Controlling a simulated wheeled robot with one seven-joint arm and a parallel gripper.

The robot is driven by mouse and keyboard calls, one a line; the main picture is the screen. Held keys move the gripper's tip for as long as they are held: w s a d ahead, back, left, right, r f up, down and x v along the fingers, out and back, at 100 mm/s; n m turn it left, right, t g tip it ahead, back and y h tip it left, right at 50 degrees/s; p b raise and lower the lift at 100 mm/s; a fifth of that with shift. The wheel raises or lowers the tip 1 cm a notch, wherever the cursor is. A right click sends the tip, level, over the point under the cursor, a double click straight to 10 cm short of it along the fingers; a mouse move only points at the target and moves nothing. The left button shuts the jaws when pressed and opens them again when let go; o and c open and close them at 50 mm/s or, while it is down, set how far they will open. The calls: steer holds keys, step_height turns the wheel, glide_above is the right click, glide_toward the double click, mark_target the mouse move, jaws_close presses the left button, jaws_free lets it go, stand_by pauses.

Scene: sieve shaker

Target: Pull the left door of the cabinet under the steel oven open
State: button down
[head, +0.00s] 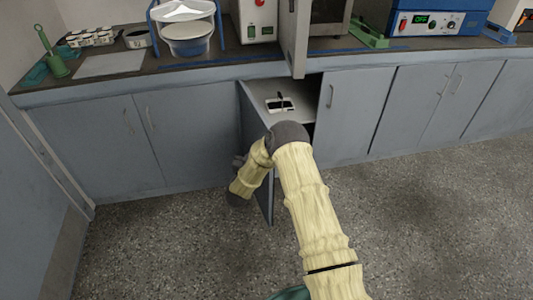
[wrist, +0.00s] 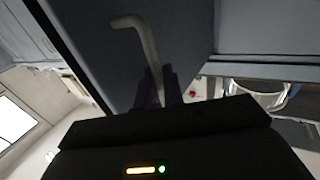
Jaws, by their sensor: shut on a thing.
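The left door (head: 266,203) of the cabinet under the steel oven (head: 329,14) stands swung well out into the room, and the cabinet inside shows. In the wrist view the door's grey-blue outer face (wrist: 192,35) fills the upper middle. Its bent bar handle (wrist: 146,45) runs down between the fingers of my gripper (wrist: 163,88), which is shut on it. The right door (head: 352,115) is closed.
Inside the cabinet a white tray-like item with a dark object (head: 281,104) lies on a grey surface. A grey panel (head: 294,35) juts out past the counter edge above the opening. Closed cabinets (head: 95,145) stand left. The speckled floor (head: 430,230) at right is clear.

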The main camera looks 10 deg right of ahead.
steer(key=shift+w+a+r, duration=0.1)
steer(key=shift+a+r, duration=0.1)
steer(key=shift+a, duration=0.6)
steer(key=shift+d, duration=0.1)
steer(key=c, duration=1.9)
jaws_free()
steer(key=shift+w, duration=0.15)
steer(key=p+v, duration=0.3)
steer(key=v, duration=1.4)
steer(key=shift+f, duration=0.1)
